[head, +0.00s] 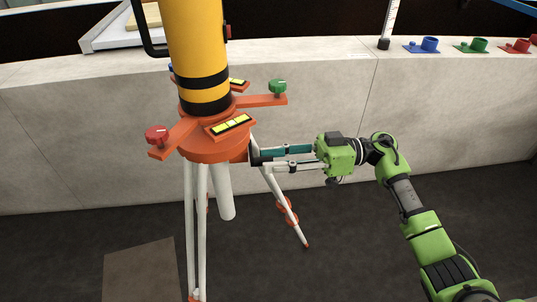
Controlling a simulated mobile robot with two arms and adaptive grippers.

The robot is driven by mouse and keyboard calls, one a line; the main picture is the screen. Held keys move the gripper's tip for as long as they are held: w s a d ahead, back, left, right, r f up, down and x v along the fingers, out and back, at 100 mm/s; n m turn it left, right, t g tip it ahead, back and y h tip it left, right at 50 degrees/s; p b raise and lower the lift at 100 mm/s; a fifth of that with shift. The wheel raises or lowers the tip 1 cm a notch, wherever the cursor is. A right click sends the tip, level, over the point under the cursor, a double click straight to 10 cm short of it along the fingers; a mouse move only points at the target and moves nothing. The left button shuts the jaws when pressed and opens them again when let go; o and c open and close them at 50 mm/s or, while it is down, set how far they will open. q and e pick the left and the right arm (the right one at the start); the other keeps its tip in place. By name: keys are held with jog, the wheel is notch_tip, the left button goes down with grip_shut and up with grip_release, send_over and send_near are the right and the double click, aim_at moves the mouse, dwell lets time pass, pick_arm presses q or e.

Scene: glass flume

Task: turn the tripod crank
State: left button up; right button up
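An orange tripod head (215,147) stands on white legs (202,225) and carries a yellow cylinder with black bands (198,50). My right gripper (260,158) comes in from the right, its fingers level and pointing left at the right side of the tripod head. A small dark part (254,151) shows at the fingertips; I cannot tell whether it is part of the crank or of the finger pads. A gap shows between the fingers along their length, but what lies between the tips is hidden. No clear crank arm is visible. My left gripper is out of view.
Arms with a red knob (157,135) and a green knob (278,88) stick out from the tripod head. One tripod leg (289,211) slants below my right gripper. A pale stone wall (80,130) runs behind, with blue and green fittings on top.

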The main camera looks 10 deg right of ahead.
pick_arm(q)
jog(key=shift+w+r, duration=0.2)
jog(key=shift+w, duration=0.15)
pick_arm(e)
jog(key=shift+a, duration=0.65)
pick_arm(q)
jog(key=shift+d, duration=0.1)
pick_arm(e)
grip_shut()
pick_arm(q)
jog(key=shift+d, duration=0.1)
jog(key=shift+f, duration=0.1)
pick_arm(e)
jog(key=shift+f, duration=0.1)
pick_arm(q)
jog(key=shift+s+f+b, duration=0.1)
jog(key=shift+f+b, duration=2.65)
jog(key=shift+b, duration=0.05)
pick_arm(e)
jog(key=shift+w+f+n, duration=0.2)
jog(key=shift+f+n, duration=0.4)
jog(key=shift+n, duration=0.55)
jog(key=shift+w+f+n, duration=0.15)
jog(key=shift+f+n, duration=0.4)
jog(key=shift+n, duration=0.65)
jog(key=shift+w+f+n, duration=0.2)
jog(key=shift+f+n, duration=0.4)
jog(key=shift+n, duration=0.55)
